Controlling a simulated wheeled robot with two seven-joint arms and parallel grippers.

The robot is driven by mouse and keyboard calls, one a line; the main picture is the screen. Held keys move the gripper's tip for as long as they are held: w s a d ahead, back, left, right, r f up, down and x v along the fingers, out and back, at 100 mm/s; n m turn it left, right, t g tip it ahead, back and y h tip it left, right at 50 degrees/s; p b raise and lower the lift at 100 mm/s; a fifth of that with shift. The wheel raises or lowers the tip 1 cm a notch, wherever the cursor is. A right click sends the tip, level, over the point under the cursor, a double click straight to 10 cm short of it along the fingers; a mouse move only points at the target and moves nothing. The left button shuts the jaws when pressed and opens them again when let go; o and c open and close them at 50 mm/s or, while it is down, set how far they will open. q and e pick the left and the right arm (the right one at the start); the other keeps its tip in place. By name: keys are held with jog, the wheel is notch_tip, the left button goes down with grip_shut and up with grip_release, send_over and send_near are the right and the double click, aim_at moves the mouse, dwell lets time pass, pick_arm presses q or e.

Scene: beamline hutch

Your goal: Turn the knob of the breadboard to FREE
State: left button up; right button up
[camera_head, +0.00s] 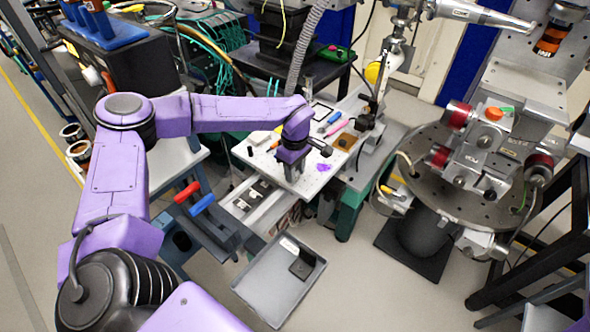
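The pale breadboard (300,183) with small holes lies on a bench near the middle of the view, with small items on it. My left arm reaches in from the left, and its gripper (291,172) points down over the board. The fingers are small and partly hidden by the wrist, so I cannot tell whether they are open or touching anything. I cannot make out the knob or its FREE marking with certainty; the wrist covers part of the board. My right gripper is not in view.
An open drawer (243,207) sits under the board. A grey tray (262,299) is in front, with a dark item in it. Red and blue handles (201,205) stand to the left. A round metal stage (420,180) stands at right. Some floor between is clear.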

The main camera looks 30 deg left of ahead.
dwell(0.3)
pick_arm(q)
jog(key=n, duration=0.4)
jog(key=shift+w, duration=0.1)
jog(key=n, duration=0.4)
jog(key=shift+n+b, duration=0.3)
jog(key=shift+b, duration=0.1)
jog(key=n+b, duration=0.1)
jog(key=n, duration=0.3)
jog(key=shift+w+a, duration=0.15)
jog(key=n+b, duration=0.1)
jog(key=n, duration=0.4)
jog(key=shift+b, duration=0.35)
jog(key=shift+a+n, duration=0.1)
jog(key=shift+n, duration=0.2)
jog(key=shift+r, duration=0.1)
jog(key=o, duration=1)
jog(key=shift+o, duration=0.2)
